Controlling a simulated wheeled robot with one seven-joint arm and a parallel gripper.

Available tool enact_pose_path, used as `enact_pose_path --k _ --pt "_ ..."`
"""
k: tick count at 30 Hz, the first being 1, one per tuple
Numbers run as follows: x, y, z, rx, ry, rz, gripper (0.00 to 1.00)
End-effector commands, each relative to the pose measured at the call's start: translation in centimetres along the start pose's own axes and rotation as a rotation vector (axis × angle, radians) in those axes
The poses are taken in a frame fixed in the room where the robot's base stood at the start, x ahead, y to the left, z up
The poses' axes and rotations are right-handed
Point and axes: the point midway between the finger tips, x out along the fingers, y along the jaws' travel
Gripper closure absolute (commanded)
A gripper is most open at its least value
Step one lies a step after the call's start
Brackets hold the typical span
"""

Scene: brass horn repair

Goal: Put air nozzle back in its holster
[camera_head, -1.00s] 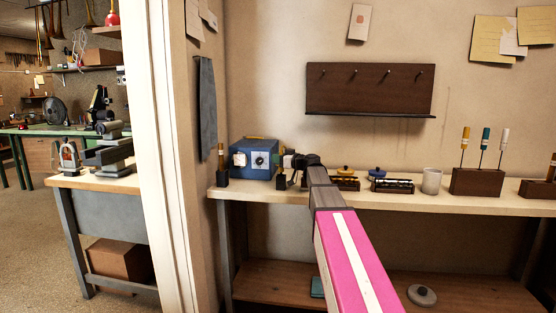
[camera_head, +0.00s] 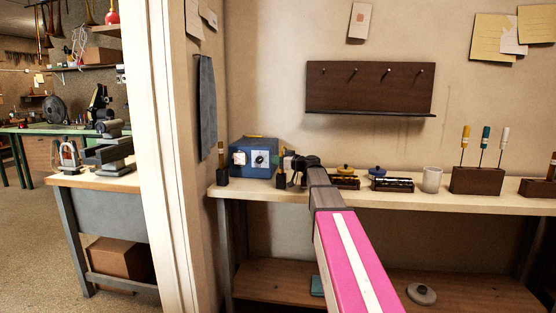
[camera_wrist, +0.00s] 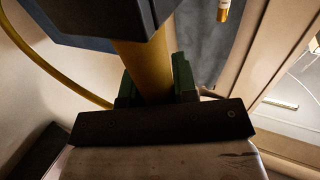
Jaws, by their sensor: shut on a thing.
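My gripper (camera_wrist: 156,88) has its green fingers on either side of a yellow shaft, which I take to be the air nozzle (camera_wrist: 148,68). The shaft's upper end meets a dark angular body at the top of the wrist view. In the head view my gripper (camera_head: 286,166) is above the bench, just right of the blue box (camera_head: 243,161); the nozzle is largely hidden there by the arm. I cannot tell which thing is the holster. A small dark block with a brass upright part (camera_head: 222,170) stands left of the box.
A dark peg rack (camera_head: 370,88) hangs above. A yellow hose (camera_wrist: 55,68) curves past on the left of the wrist view.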

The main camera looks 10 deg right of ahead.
Motion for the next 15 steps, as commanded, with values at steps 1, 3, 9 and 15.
enact_pose_path --k 1,3,9,15 --pt "0.0 0.0 0.1 0.001 0.0 0.0 0.97" --pt "0.0 0.0 0.3 0.001 0.0 0.0 0.97" --pt "0.0 0.0 0.7 0.001 0.0 0.0 0.97" --pt "0.0 0.0 1.1 0.001 0.001 0.0 0.97"
